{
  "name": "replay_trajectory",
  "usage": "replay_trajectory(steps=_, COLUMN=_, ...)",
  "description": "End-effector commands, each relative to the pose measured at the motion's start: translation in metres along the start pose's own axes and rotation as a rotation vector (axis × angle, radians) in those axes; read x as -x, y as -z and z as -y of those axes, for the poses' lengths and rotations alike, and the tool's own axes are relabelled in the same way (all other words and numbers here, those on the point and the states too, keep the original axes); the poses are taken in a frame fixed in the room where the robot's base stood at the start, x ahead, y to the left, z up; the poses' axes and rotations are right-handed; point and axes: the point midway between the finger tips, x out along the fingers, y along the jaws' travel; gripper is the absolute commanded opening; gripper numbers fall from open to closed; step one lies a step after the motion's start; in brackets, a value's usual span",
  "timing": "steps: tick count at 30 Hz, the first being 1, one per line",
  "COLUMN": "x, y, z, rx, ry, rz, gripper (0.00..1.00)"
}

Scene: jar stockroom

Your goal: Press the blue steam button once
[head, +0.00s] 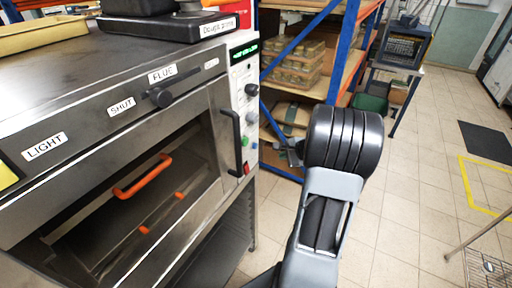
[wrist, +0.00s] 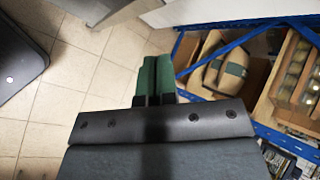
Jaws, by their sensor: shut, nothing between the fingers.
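The oven's control panel (head: 244,100) is a pale upright strip at the right end of its front in the head view. Low on it sit small round buttons; one looks blue (head: 245,141), with a green one close beside it, though both are tiny. My gripper (head: 292,152) is to the right of the panel, apart from it, and partly hidden by my own wrist. In the wrist view my gripper (wrist: 154,78) shows two dark green fingers close together, with nothing between them. The blue button does not clearly show in the wrist view.
The oven (head: 120,130) has an orange handle inside and a dark door handle (head: 231,140) beside the panel. A red switch (head: 246,168) is below the buttons. A blue-framed shelf (head: 340,50) with boxes stands behind my gripper.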

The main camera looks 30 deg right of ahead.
Motion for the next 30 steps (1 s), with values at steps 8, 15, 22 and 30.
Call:
replay_trajectory(steps=8, x=-0.024, y=-0.019, z=0.019, rx=0.001, ry=-0.002, rz=0.003, gripper=0.00)
replay_trajectory(steps=15, x=-0.043, y=-0.031, z=0.030, rx=0.002, ry=-0.001, rz=0.001, gripper=0.00)
replay_trajectory(steps=22, x=-0.051, y=-0.038, z=0.037, rx=0.000, ry=-0.001, rz=0.002, gripper=0.00)
replay_trajectory(steps=30, x=-0.053, y=-0.039, z=0.038, rx=-0.001, ry=0.000, rz=0.001, gripper=0.00)
